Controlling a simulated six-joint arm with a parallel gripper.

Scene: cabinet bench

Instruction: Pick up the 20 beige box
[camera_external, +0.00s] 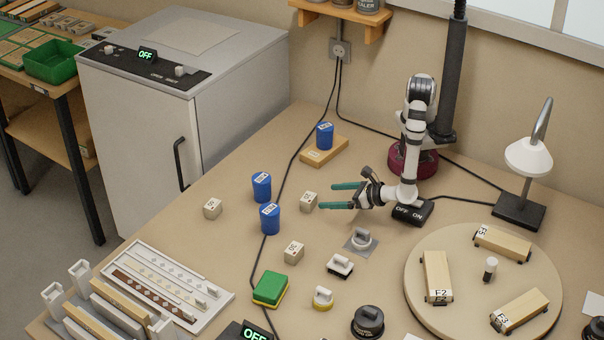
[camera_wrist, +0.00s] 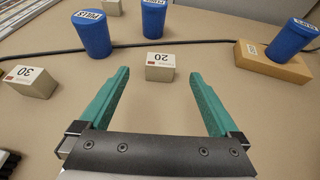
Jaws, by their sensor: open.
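The beige box marked 20 (camera_wrist: 160,74) lies on the bench in the wrist view, between my fingertips in the picture. In the external view this small beige box (camera_external: 308,202) sits just left of the fingertips. My gripper (camera_external: 326,196) has two green fingers spread wide, pointing left toward the box. The wrist view shows my gripper (camera_wrist: 160,71) open and empty, with clear gaps on both sides of the box. I cannot tell the exact height of the fingers above the bench.
A beige box marked 30 (camera_wrist: 32,84) and a third beige box (camera_external: 212,208) stand apart. Blue containers (camera_external: 262,187) (camera_external: 270,219) stand left of the 20 box. Another blue container (camera_external: 324,135) stands on a wooden block (camera_external: 322,153) behind. A black cable (camera_external: 283,185) crosses the bench.

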